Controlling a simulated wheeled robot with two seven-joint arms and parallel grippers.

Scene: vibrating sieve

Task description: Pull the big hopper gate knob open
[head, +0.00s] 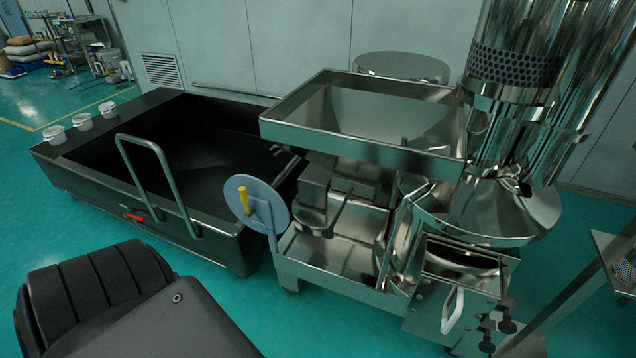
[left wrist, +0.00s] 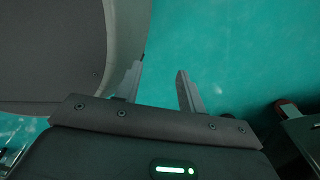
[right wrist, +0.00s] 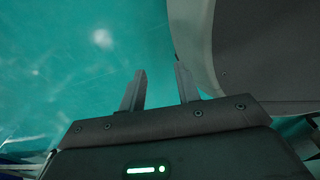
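The steel sieve machine with its big rectangular hopper (head: 290,130) stands right of centre in the head view. A rod with a dark knob (head: 328,232) sits below the hopper, in front of grey blocks; I cannot tell for sure whether this is the gate knob. A grey disc (head: 265,212) with a yellow handle (head: 244,200) stands at the machine's left side. My left gripper (left wrist: 160,78) is open and empty above the green floor in the left wrist view. My right gripper (right wrist: 161,80) is open and empty above the floor in the right wrist view. Neither gripper shows in the head view.
A black cart (head: 90,165) with a grey push handle (head: 135,180) stands left of the machine, with white cups (head: 82,121) on its rim. A white loop handle (head: 452,310) is at the machine's lower front. A steel stand (head: 575,300) is at right.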

